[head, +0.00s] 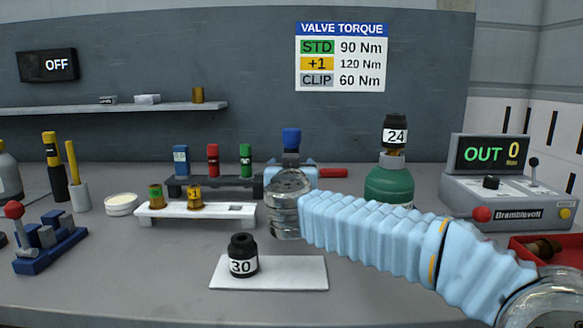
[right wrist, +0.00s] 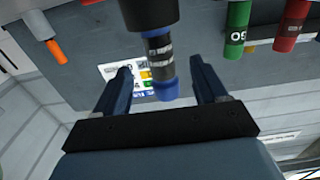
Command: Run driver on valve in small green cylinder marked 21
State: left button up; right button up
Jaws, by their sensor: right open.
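A green cylinder (head: 390,186) stands right of centre, partly hidden by my right arm. A black socket marked 24 (head: 395,132) sits upright on its top; no 21 can be read. A black socket marked 30 (head: 243,262) stands on a white mat (head: 305,273). My right gripper (head: 291,172) is at the back centre, around a blue-topped tool (head: 291,140). In the right wrist view its fingers (right wrist: 160,66) are open, with the tool's ringed neck and blue end (right wrist: 165,85) between them. Contact cannot be told. My left gripper is out of view.
Blue, red and green (head: 246,158) tools stand in a dark rack (head: 220,188). A white rack (head: 215,213) holds two small marked pieces. The console (head: 505,190) reads OUT 0. A red tray (head: 530,256) lies at right. The bench front is clear left of the mat.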

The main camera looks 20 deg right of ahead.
jog(key=x, duration=0.6)
jog(key=shift+w+p, duration=0.15)
jog(key=shift+p, duration=0.15)
grip_shut()
jog(key=shift+r, duration=0.15)
